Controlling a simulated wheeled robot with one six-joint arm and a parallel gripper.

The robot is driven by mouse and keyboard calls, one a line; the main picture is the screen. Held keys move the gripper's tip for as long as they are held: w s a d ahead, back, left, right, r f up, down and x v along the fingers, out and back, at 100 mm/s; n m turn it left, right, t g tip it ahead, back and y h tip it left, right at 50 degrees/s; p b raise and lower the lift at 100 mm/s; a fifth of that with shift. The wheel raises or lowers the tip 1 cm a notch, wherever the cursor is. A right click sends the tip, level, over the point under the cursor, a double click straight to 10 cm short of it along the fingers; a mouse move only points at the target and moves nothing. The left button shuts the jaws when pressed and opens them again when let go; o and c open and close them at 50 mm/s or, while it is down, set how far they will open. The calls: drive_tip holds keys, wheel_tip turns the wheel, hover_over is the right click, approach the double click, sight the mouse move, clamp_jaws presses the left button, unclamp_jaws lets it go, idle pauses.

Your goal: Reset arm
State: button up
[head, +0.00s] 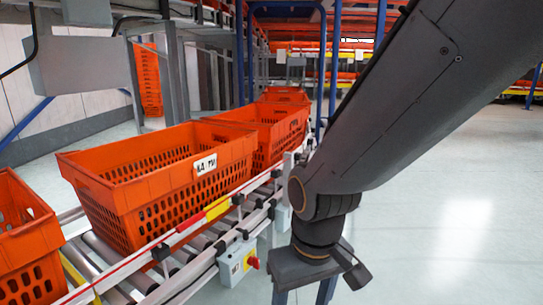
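My arm (390,95) comes in from the upper right and reaches down to the middle of the head view. Its wrist is bent downward, and my gripper (315,280) hangs at the bottom edge, to the right of the conveyor. Its fingertips are not clearly shown, so I cannot tell whether it is open or shut. No held object shows. An orange tote (140,185) with a white label sits upright on the roller conveyor (190,262), left of my gripper and apart from it.
More orange totes stand on the conveyor, one at the left edge (25,245) and others behind (270,122). A grey control box with a red knob (240,263) is mounted on the conveyor's side. Open floor (450,235) lies to the right. Blue rack posts (334,60) stand behind.

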drive_tip(key=s+a+n, duration=0.1)
drive_tip(key=s+a, duration=0.2)
drive_tip(key=s, duration=0.1)
drive_tip(key=d+r+m+p, duration=0.2)
drive_tip(key=d+r+p, duration=0.6)
drive_tip(key=r+p, duration=0.3)
drive_tip(key=s+d+r+m+p, duration=0.1)
drive_tip(key=d+r+m+p, duration=0.2)
drive_tip(key=d+r+p, duration=0.6)
wheel_tip(320, 180, up, 3)
drive_tip(key=p, duration=0.5)
drive_tip(key=shift+r+g+h+p, duration=0.15)
drive_tip(key=shift+g+h+p, duration=0.15)
drive_tip(key=shift+g+p, duration=0.1)
